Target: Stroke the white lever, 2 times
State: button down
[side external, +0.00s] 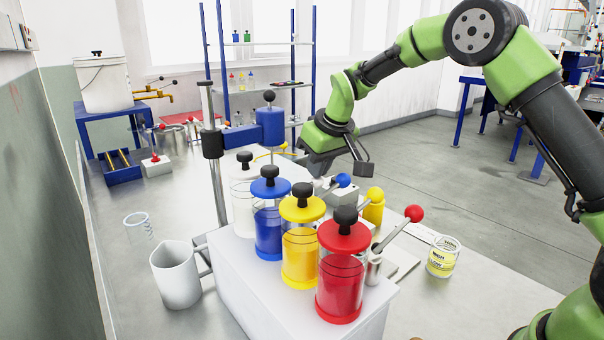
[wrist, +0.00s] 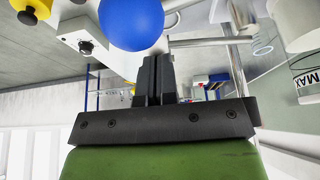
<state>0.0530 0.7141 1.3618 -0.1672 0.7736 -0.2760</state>
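My gripper (wrist: 158,62) shows in the wrist view with its two dark fingers together and nothing visible between them. In the side view its green wrist (side external: 330,138) is above the far end of the lever row, and the fingertips cannot be made out. No white lever knob can be picked out; it may be hidden by my gripper. The blue lever knob (side external: 343,180) is close to my gripper and looms large in the wrist view (wrist: 131,22). A pale rod (wrist: 212,41) lies beyond the fingertips; I cannot tell whose it is.
The yellow knob (side external: 375,194) and red knob (side external: 414,213) stand nearer the side camera. Red (side external: 341,280), yellow (side external: 300,250), blue (side external: 268,225) and white (side external: 243,200) canisters line the white block. A white jug (side external: 176,275) is left, a labelled cup (side external: 443,258) right.

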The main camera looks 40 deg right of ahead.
jog(key=shift+f, duration=0.7)
jog(key=shift+r, duration=0.1)
jog(key=shift+r, duration=3.2)
jog(key=shift+r, duration=2.5)
jog(key=shift+s, duration=0.1)
